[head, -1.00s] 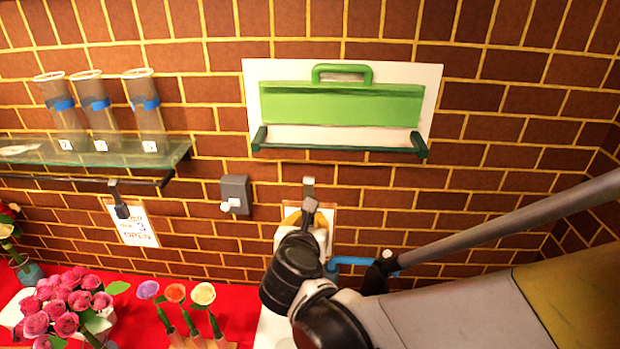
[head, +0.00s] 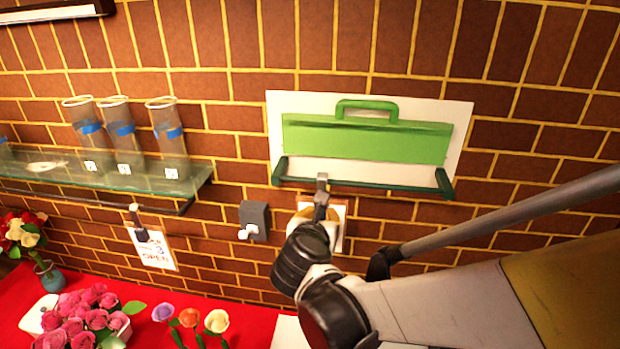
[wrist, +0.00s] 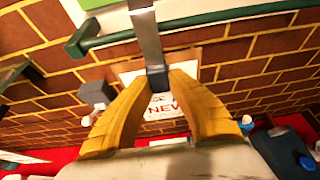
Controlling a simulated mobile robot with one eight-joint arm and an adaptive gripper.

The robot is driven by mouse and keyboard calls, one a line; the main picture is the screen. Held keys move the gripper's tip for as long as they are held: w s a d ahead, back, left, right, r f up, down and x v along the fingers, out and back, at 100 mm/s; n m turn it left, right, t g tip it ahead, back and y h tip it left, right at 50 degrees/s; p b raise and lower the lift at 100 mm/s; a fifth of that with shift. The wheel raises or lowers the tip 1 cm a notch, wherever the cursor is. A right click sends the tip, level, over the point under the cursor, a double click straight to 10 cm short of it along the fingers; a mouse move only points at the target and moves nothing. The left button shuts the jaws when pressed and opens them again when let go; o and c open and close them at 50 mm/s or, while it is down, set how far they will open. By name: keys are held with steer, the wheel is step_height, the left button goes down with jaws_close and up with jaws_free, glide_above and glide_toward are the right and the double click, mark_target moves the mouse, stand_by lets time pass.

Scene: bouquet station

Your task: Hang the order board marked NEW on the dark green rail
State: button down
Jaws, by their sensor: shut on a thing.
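The order board marked NEW (wrist: 165,106) hangs below a dark clip with a flat metal hook (wrist: 145,35). My gripper (wrist: 155,82) has its yellow fingers shut on the clip. In the head view my gripper (head: 305,217) partly covers the white board (head: 337,226). The dark green rail (head: 390,187) runs along the lower edge of a white wall panel. It also shows in the wrist view (wrist: 220,20). The hook's top (head: 322,179) overlaps the rail in the picture, left of the rail's middle. I cannot tell whether it touches the rail.
A grey box (head: 254,218) with a white knob is on the wall left of my gripper. Another board (head: 153,248) reading OPEN hangs from a black rail under a glass shelf (head: 140,178) with vases (head: 125,135). Flowers (head: 85,318) stand on the red table (head: 20,298).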

steer(key=shift+w+d+f+b, duration=0.2)
steer(key=shift+w+f+b, duration=0.65)
steer(key=shift+w, duration=0.2)
steer(key=shift+w+d+f+b, duration=0.2)
steer(key=shift+w+f+b, duration=0.55)
steer(key=shift+w+f, duration=0.25)
steer(key=shift+r, duration=0.15)
steer(key=c, duration=1.3)
jaws_free()
